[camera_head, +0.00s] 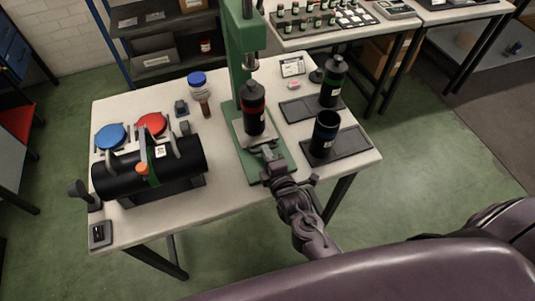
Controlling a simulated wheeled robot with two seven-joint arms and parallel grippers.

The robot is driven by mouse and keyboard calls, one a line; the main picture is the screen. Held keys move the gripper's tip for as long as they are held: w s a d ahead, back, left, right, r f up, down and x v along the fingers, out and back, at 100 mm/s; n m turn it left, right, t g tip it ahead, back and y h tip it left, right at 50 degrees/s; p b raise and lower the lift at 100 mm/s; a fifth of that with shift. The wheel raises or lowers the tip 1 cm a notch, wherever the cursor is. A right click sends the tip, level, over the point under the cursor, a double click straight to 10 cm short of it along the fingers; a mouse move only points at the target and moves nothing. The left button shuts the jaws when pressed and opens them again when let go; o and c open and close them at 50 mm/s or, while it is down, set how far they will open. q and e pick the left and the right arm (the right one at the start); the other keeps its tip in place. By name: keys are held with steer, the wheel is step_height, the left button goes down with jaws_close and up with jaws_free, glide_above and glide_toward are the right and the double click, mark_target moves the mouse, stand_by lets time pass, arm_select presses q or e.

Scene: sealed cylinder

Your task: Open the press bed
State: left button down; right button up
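The green press (240,60) stands upright at the back middle of the white table, with a metal ram above its bed. The press bed (238,127) is a pale plate low on the green base. A black bottle with a red band (253,112) stands upright on the bed, under the ram. My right gripper (267,153) is at the front edge of the bed, just below the bottle. Its fingertips are small and dark here, so I cannot tell whether they are shut on the bed's front. My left gripper is not in view.
A black cylinder device (180,165) with blue (109,136) and red (151,124) discs behind it fills the table's left side.

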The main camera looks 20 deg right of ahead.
steer(key=shift+s, duration=0.1)
jaws_close()
steer(key=shift+s, duration=0.2)
steer(key=s+p, duration=0.6)
steer(key=s, duration=0.6)
steer(key=shift+s+d, duration=0.25)
steer(key=shift+s, duration=0.1)
steer(key=shift+f, duration=0.1)
steer(key=shift+o, duration=2.1)
jaws_free()
